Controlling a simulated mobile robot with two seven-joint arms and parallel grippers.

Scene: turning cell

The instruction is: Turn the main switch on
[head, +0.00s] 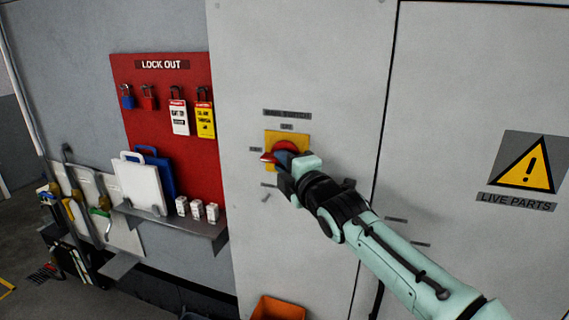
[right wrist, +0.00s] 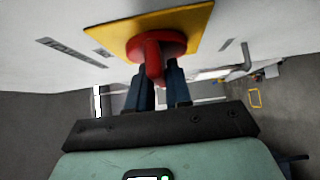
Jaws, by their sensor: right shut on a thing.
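The main switch is a red rotary handle (head: 268,157) on a yellow plate (head: 287,136), mounted on the grey cabinet door. In the head view my right gripper (head: 285,160) is at the handle and covers part of it. In the right wrist view the red handle (right wrist: 153,62) sits between the two dark fingers (right wrist: 158,85), on the yellow plate (right wrist: 196,24). The right gripper is shut on the handle. Small labels surround the plate; the handle's exact pointing direction is partly hidden by the gripper. My left gripper is not in view.
A red lockout board (head: 150,100) with padlocks and tags hangs to the left, above a grey shelf (head: 195,228). A live parts warning sign (head: 532,162) is at right. An orange bin (head: 278,308) stands below. The cabinet face around the switch is mostly clear.

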